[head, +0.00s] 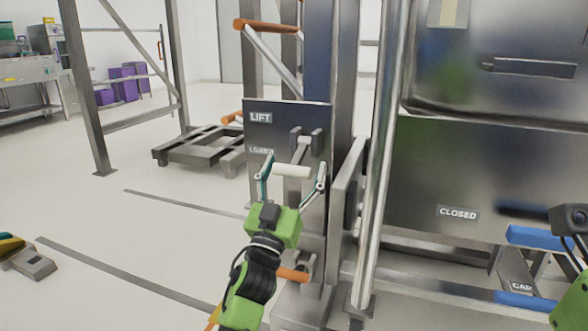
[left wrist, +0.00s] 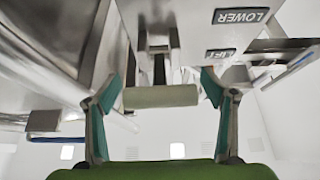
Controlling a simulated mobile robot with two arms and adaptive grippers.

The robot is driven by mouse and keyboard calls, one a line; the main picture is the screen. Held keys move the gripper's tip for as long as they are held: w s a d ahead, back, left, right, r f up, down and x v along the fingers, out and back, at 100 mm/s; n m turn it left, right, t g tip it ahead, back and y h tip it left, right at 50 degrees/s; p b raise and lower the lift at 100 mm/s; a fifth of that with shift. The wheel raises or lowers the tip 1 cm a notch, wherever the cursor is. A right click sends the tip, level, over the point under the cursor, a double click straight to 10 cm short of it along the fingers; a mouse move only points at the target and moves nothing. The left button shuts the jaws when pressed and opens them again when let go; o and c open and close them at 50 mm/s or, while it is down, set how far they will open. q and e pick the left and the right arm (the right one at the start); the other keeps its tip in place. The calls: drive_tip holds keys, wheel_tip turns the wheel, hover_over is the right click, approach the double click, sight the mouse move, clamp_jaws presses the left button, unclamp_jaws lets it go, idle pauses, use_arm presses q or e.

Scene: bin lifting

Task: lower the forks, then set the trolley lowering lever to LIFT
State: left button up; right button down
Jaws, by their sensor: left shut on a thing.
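The trolley lowering lever has a pale cylindrical handle (head: 292,171) on a metal arm, in front of a dark panel with a LIFT label (head: 260,117) above and a LOWER label (head: 261,152) below. The handle sits just below the level of the LOWER label. My left gripper (head: 291,178) is shut on the handle, with one teal-padded finger at each end. The handle also shows between the fingers in the left wrist view (left wrist: 160,97), where the labels appear upside down. My right arm's green part (head: 574,300) shows at the right edge; its fingertips cannot be made out. I cannot identify the forks.
A steel cabinet with a CLOSED label (head: 458,213) and blue handles (head: 540,238) stands at the right. A vertical steel pole (head: 385,130) is right of the lever. A low metal frame (head: 200,147) stands behind left. The floor at left is mostly clear.

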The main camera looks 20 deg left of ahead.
use_arm(q)
drive_tip(key=shift+w+f, duration=0.1)
drive_tip(key=shift+f, duration=0.05)
idle(0.3)
drive_tip(key=o, duration=1.6)
drive_tip(key=shift+w, duration=0.1)
drive_tip(key=v, duration=1.2)
